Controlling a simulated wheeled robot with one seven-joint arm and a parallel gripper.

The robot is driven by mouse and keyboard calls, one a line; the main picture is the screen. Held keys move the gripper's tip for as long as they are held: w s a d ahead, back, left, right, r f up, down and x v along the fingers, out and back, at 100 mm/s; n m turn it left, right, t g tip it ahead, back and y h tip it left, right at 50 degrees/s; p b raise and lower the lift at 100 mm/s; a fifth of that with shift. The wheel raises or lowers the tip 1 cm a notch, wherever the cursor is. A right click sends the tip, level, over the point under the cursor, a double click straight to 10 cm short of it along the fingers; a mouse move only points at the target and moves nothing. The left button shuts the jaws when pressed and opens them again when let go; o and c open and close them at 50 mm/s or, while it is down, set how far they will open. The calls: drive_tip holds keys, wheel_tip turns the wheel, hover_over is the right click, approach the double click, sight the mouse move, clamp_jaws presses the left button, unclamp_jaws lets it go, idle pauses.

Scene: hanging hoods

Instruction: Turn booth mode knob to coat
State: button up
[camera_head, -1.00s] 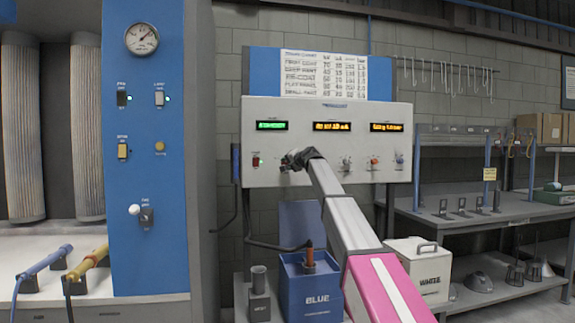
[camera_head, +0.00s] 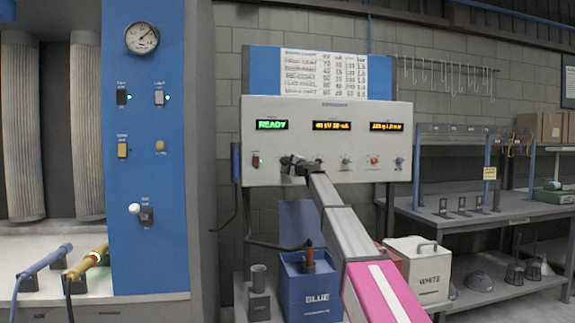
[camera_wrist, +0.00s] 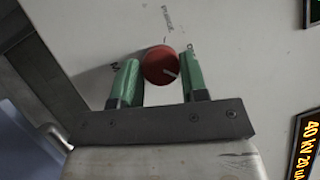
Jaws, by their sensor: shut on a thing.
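A round red knob (camera_wrist: 160,65) with a white pointer line stands out from the pale control panel (camera_head: 325,182). In the wrist view the pointer line points to the lower right. My gripper (camera_wrist: 160,72) has its two green fingers on either side of the knob and is shut on it. In the head view my gripper (camera_head: 295,166) is at the left part of the panel, under the displays, and hides what it holds. The green display (camera_head: 272,125) reads READY.
Several other knobs, including an orange-red one (camera_head: 374,160), line the panel to the right of my gripper. A red switch (camera_head: 256,161) is at its left. A blue box (camera_head: 308,290) and a white box (camera_head: 420,272) stand below. A blue column (camera_head: 146,200) with switches is at left.

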drive_tip(key=shift+f+m+t, duration=0.1)
drive_tip(key=shift+m+t, duration=0.7)
drive_tip(key=shift+m, duration=0.6)
drive_tip(key=o, duration=0.9)
drive_tip(key=v, duration=1)
drive_tip(key=shift+s+d, duration=0.15)
drive_tip(key=shift+s, duration=0.2)
drive_tip(key=shift+f, duration=0.1)
